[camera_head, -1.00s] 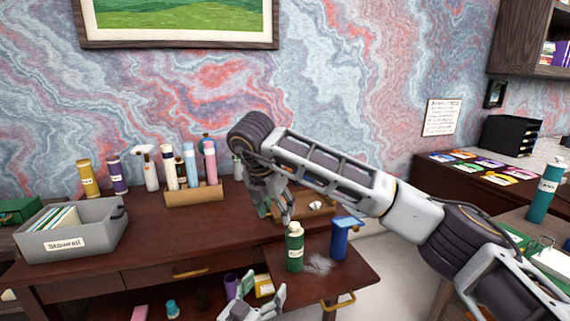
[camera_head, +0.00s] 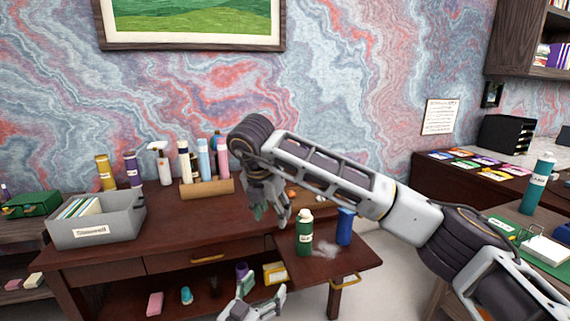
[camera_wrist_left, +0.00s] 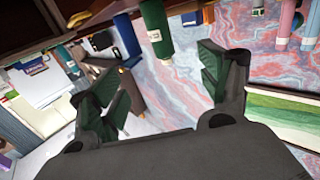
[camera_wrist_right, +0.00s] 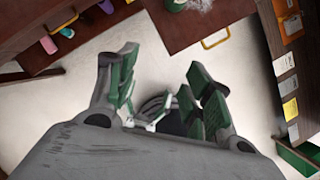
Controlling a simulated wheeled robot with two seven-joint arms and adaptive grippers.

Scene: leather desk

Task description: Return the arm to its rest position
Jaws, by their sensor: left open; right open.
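My right arm comes in from the right in the head view, stretched across the desk. My left gripper (camera_head: 256,302) is at the bottom of the head view, in front of the desk and below the pulled-out board. In the left wrist view its fingers (camera_wrist_left: 163,72) are apart with nothing between them. A green bottle (camera_head: 304,238) stands close to the right gripper's lower right.
A blue object (camera_head: 345,228) stands right of the green bottle, by a whitish patch. The dark wooden desk (camera_head: 185,235) carries a grey bin (camera_head: 120,228) and a bottle rack (camera_head: 207,187). A side table (camera_head: 545,265) stands at the right. Pale floor (camera_head: 385,275) shows between them.

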